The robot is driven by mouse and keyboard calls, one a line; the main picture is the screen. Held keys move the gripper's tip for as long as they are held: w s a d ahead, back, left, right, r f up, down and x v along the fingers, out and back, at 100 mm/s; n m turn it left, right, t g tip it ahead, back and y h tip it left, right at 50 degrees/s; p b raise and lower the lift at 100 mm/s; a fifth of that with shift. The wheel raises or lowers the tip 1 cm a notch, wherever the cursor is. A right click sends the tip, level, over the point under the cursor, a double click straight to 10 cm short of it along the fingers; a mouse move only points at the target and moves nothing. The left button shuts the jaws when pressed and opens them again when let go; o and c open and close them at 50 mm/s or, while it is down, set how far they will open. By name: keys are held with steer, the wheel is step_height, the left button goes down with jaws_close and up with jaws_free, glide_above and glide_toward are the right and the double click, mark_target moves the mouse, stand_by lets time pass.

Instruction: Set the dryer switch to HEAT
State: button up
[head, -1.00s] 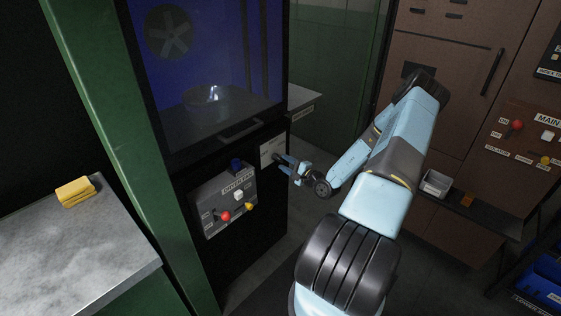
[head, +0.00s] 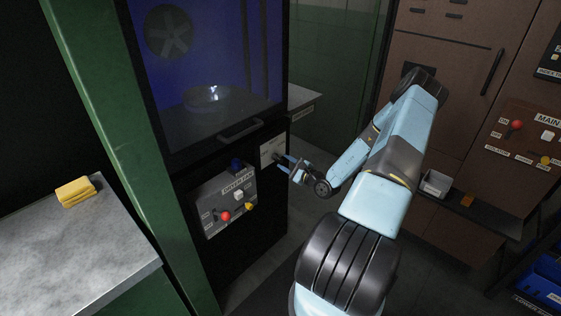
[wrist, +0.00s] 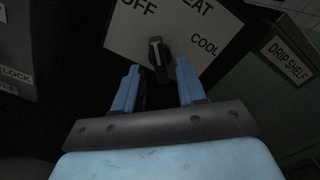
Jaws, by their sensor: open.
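The dryer switch (wrist: 158,54) is a dark knob with a pale pointer mark on a white plate (wrist: 178,28) labelled OFF, HEAT (partly cut off) and COOL. The pale mark points up in the wrist view, into the gap between OFF and HEAT; I cannot tell its exact setting. In the head view the plate (head: 268,147) sits on the dark dryer front, right of the dryer panel. My gripper (wrist: 158,80) is open and empty, with one blue finger to each side of the knob's lower end and a little short of it. My gripper (head: 284,163) also shows beside the plate in the head view.
The dryer panel (head: 222,200) with red, white, yellow and blue controls is left of my gripper. The dryer window and its handle (head: 240,129) are above. A drip shelf (head: 303,98) juts out to the right. A yellow cloth (head: 76,191) lies on the left counter.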

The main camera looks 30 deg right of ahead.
steer(key=shift+x, duration=1.35)
jaws_close()
steer(key=m, duration=0.6)
steer(key=shift+m, duration=0.4)
steer(key=shift+o, duration=0.2)
jaws_free()
